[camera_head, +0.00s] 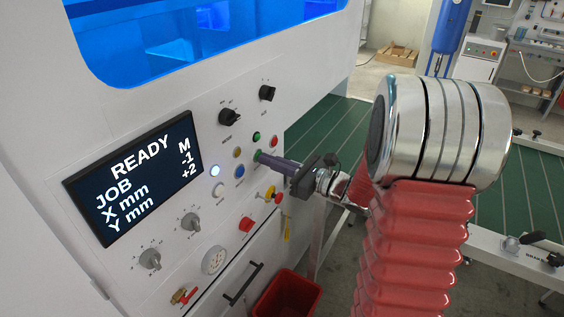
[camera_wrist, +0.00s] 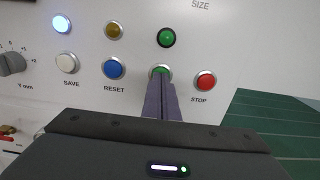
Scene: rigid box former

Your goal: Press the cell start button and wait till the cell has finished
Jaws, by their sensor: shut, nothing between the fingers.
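The cell's control panel (camera_head: 225,165) has a dark display (camera_head: 135,178) reading READY, JOB M, X mm -1, Y mm +2. My gripper (camera_head: 262,157) is shut and empty, its fingertips at a green button between the blue RESET button (camera_wrist: 113,68) and the red STOP button (camera_wrist: 205,81). In the wrist view the fingers (camera_wrist: 160,88) cover most of this green button (camera_wrist: 161,69) and its label. I cannot tell whether they touch it or press it in. A second green round light or button (camera_wrist: 166,37) with a dark ring sits just above.
A white lamp (camera_wrist: 62,23) is lit on the panel. Knobs, a red-and-yellow switch (camera_head: 272,193) and a drawer handle (camera_head: 243,284) sit lower. A green conveyor (camera_head: 325,135) lies right of the cell. A red bin (camera_head: 288,295) stands below.

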